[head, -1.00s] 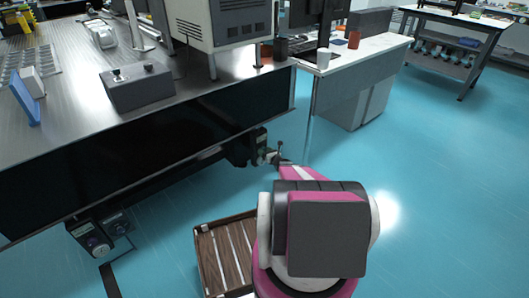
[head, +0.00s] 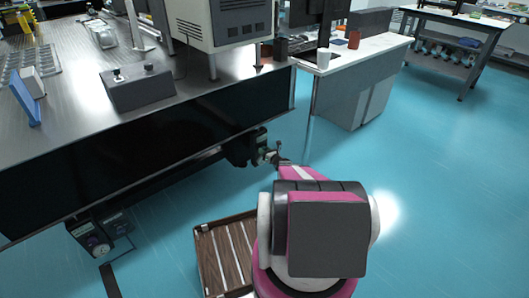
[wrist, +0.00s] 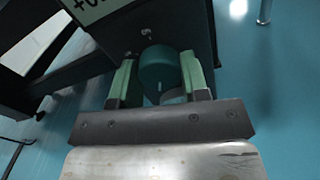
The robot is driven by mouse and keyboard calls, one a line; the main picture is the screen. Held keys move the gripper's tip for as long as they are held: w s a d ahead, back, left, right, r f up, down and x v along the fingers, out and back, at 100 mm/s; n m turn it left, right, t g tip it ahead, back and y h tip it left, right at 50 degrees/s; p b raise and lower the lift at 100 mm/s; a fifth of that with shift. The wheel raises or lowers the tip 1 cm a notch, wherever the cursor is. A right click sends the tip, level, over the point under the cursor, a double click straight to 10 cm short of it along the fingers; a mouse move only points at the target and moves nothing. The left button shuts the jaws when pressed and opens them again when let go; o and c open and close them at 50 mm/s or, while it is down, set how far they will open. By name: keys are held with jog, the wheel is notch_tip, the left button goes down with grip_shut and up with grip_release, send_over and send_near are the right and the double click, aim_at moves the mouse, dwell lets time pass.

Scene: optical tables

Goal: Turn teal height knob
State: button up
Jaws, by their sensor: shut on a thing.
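The teal height knob (wrist: 160,72) sits on the face of a dark box (wrist: 185,30) in the wrist view. It is round with a pale index mark. My gripper (wrist: 160,80) has its two green-padded fingers on either side of the knob, shut on it. In the head view my gripper (head: 274,158) is small and reaches the dark box (head: 243,147) under the right end of the optical table. The knob itself is too small to make out there, and my arm covers part of the area.
The optical table (head: 60,130) stands above, with a grey control box (head: 137,88) and a beige instrument (head: 225,22) on it. Another dark box with a dial (head: 97,240) hangs at the lower left. A slatted wooden crate (head: 225,255) is on the floor by my arm. Blue floor (head: 440,190) is clear at right.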

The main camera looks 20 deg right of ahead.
jog(key=n, duration=1.2)
jog(key=shift+n, duration=0.3)
dwell(0.3)
jog(key=o, duration=0.9)
jog(key=v, duration=1)
jog(key=shift+s+d, duration=0.15)
jog(key=shift+s, duration=0.25)
jog(key=shift+r, duration=0.1)
